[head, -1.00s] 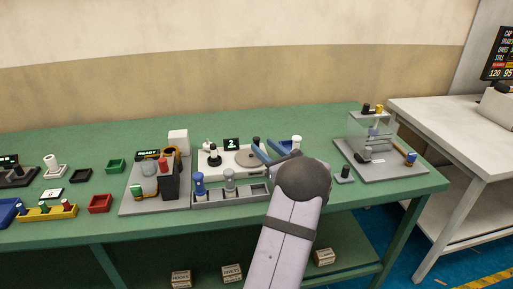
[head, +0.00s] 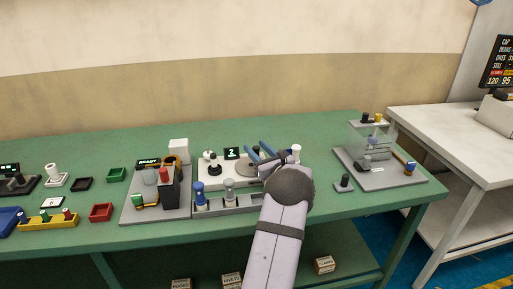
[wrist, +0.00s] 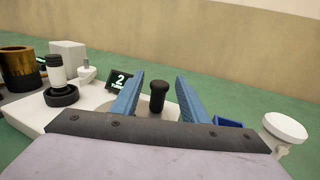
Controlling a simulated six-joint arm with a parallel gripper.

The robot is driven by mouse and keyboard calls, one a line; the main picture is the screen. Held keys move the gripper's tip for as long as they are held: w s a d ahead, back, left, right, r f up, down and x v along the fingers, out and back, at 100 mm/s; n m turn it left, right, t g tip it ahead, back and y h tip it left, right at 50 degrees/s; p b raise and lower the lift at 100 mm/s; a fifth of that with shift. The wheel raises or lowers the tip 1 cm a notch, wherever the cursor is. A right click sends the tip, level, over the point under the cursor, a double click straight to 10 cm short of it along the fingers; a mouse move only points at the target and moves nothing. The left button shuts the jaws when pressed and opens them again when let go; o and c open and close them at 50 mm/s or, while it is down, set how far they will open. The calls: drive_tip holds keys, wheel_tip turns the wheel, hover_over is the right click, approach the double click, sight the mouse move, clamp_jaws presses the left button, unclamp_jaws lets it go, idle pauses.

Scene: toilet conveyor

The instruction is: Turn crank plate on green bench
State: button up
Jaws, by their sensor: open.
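The crank plate (head: 242,167) is a round grey disc on a white base (head: 216,181) on the green bench. Its upright black knob (wrist: 157,97) appears between my two blue fingers in the wrist view, with visible space on both sides. My gripper (head: 262,150) is open and empty, over the right part of the white base. It also shows in the wrist view (wrist: 157,92). My gripper hides part of the plate in the head view. A small black display (head: 231,153) behind the plate reads "2". I cannot tell how deep the fingers reach around the knob.
A black-and-white knob (wrist: 56,75) stands on the base left of the plate. A white round-topped post (wrist: 285,127) is close on the right. A grey tray (head: 232,204) with blue and grey pegs lies in front. A clear-walled fixture (head: 370,140) stands further right.

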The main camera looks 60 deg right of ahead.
drive_tip(key=shift+w, duration=0.15)
clamp_jaws()
drive_tip(key=shift+d, duration=0.1)
drive_tip(key=shift+w+n+t+y+b, duration=0.25)
drive_tip(key=shift+n+t+y+b, duration=0.2)
drive_tip(key=shift+n+y, duration=0.3)
drive_tip(key=shift+w+a+r+n+t+y+b, duration=0.1)
drive_tip(key=shift+w+n+t+y+b, duration=0.1)
drive_tip(key=shift+n+y, duration=0.4)
drive_tip(key=shift+w+a+n+t+y+b, duration=0.15)
drive_tip(key=shift+n+y, duration=0.1)
drive_tip(key=shift+y, duration=0.6)
